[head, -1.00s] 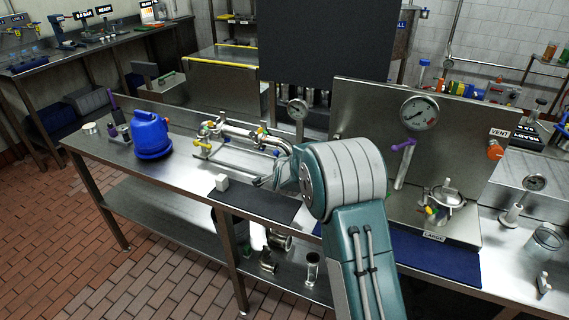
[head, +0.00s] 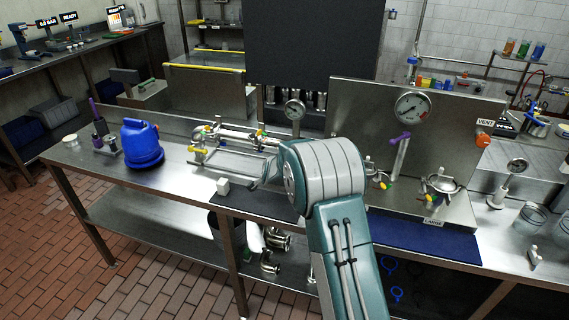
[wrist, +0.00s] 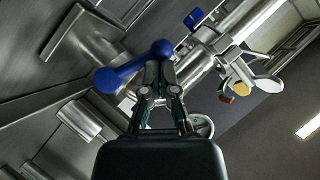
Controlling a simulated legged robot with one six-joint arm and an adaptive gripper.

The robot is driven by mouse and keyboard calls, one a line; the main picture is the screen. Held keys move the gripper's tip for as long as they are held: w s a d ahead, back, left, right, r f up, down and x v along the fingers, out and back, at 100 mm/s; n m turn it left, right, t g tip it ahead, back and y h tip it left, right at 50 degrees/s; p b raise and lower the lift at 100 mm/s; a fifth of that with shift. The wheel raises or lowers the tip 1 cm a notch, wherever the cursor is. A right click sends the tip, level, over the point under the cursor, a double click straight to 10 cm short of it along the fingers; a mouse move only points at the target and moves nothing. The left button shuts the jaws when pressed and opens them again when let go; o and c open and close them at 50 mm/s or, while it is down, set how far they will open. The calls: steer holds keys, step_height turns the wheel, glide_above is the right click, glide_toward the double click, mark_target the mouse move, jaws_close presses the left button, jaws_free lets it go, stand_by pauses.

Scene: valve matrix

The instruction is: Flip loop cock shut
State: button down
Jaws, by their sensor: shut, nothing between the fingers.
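A pipe loop (head: 245,150) with several small coloured handles lies on the steel bench, left of my arm. In the wrist view a metal pipe (wrist: 235,42) runs to the upper right. A blue bar handle with rounded ends (wrist: 118,74) lies across the view at my fingertips. My gripper (wrist: 159,72) is shut with nothing held; its tips overlap the handle in the picture, and I cannot tell whether they touch it. Which handle belongs to the loop cock is unclear. In the head view my arm hides most of the gripper.
A blue jug (head: 142,146) and a white block (head: 222,186) stand on the bench. Right of my arm is a steel panel (head: 455,130) with a gauge (head: 412,107), a purple lever (head: 400,138) and an orange vent knob (head: 484,140). A dark board (head: 310,42) rises behind.

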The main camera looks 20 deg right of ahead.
steer(key=shift+w+d+f, duration=0.2)
steer(key=shift+w+f, duration=0.05)
steer(key=shift+f, duration=0.25)
steer(key=shift+a, duration=0.1)
steer(key=shift+a+f, duration=0.1)
steer(key=shift+a, duration=0.2)
steer(key=shift+d, duration=0.15)
